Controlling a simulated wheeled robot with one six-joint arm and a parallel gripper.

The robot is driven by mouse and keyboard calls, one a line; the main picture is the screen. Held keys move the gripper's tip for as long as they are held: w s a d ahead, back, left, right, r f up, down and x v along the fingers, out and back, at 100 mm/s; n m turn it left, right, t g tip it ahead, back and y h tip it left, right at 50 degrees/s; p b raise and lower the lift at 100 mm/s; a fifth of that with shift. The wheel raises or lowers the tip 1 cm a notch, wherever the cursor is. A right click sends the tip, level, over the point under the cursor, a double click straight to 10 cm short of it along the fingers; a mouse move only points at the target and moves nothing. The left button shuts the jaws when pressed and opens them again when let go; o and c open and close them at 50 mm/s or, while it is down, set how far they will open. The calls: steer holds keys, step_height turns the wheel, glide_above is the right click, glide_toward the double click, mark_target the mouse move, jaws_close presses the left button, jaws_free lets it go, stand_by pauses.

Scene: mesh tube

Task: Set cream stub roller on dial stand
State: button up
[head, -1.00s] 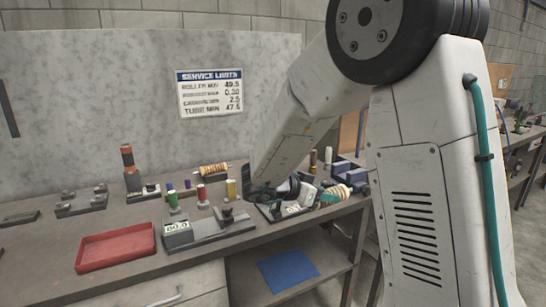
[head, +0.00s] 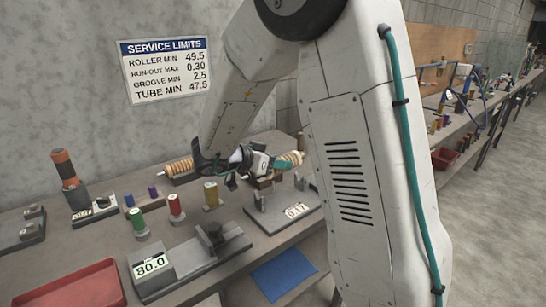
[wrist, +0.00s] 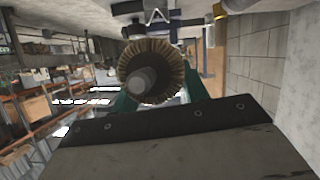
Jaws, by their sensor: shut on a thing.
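A cream ridged roller (head: 290,160) is in my gripper (head: 272,164), whose teal fingers are shut on it. It is held level above the bench. In the wrist view the roller (wrist: 165,63) shows end-on, with a grey shaft stub toward the camera and a teal finger on each side. Below the gripper is a grey stand (head: 270,212) with two uprights and a plate reading about 0.17; it appears to be the dial stand. The stand's top seems empty. A gap shows between roller and stand, but its depth is unclear.
A gauge block (head: 205,258) reading 80.0 stands in front, beside a red tray (head: 70,288). Green (head: 139,224), red (head: 176,208) and yellow (head: 211,195) spools stand behind it. Another ridged roller (head: 179,168) lies at the back.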

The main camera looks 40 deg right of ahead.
steer(key=shift+f, duration=2.5)
steer(key=shift+a, duration=0.15)
steer(key=shift+f, duration=1.35)
stand_by(0.5)
steer(key=o, duration=1.3)
